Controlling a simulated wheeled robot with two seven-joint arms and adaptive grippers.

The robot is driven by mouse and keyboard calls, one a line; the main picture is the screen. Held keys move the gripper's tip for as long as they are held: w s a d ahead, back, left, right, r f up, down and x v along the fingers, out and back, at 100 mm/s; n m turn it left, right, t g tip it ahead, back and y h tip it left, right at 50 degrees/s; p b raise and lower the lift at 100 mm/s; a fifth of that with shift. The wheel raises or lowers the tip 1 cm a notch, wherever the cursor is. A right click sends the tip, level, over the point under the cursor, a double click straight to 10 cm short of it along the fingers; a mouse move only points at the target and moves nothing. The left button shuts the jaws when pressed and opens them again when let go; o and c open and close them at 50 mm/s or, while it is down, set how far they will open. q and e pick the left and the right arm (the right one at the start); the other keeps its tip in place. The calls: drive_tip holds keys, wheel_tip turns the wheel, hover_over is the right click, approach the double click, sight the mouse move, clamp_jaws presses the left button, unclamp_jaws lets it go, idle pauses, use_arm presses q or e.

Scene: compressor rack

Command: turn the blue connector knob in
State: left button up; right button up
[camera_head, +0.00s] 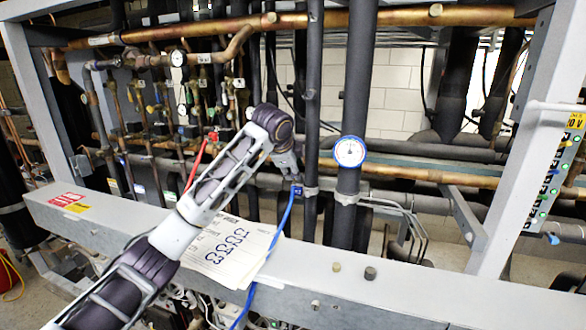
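The blue connector knob (297,190) sits at the top end of a blue hose (283,222), in front of the dark vertical pipes and just above the grey front beam. My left arm reaches in from the lower left and bends down at the wrist. My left gripper (294,176) points down at the knob, right above it or touching it. The fingertips are small and partly hidden by the wrist, so I cannot tell whether they grip the knob. My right gripper is not in view.
A blue-rimmed gauge (350,151) is on a thick black pipe right of my gripper. Copper pipes (400,17) run overhead. A red hose (196,165) is behind my forearm.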

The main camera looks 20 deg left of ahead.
use_arm(q)
drive_tip(key=shift+n, duration=1.8)
clamp_jaws()
